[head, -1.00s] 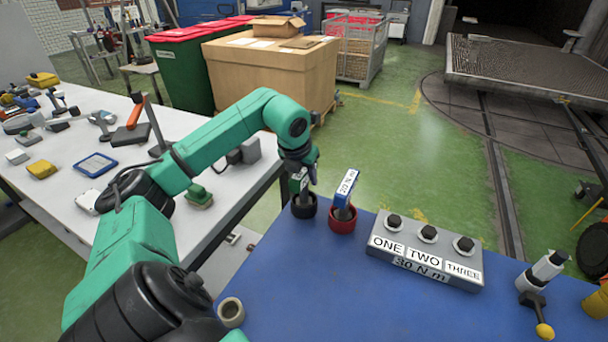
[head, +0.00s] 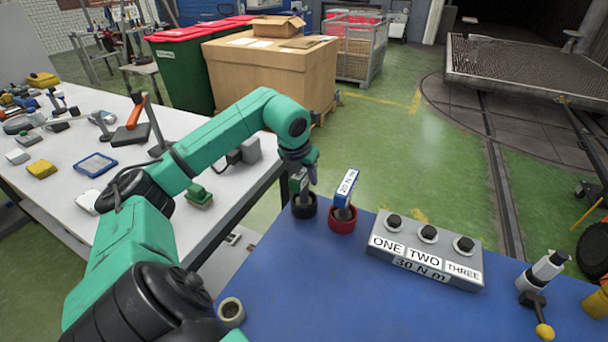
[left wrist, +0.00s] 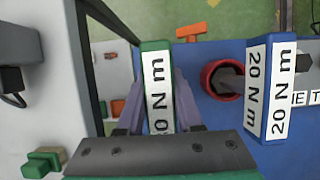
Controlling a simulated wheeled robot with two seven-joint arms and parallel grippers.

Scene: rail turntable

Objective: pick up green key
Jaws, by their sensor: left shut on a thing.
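The green key (head: 299,182) has a white label and stands upright at the black round holder (head: 304,206) on the blue table. My left gripper (head: 311,172) is at its upper part. In the left wrist view, the green key (left wrist: 158,90) sits between the two lavender fingers, which are shut on it. Its label is partly covered there, with "0 N m" readable. The key's lower end is hidden, so I cannot tell whether it is clear of the holder. My right gripper is not in view.
Close to the right, a blue key (head: 346,187) labelled 20 N m stands in a red holder (head: 342,221). A grey box (head: 425,250) with three black knobs lies further right. A white table (head: 60,190) with tools is at the left. The blue table (head: 320,300) is clear in front.

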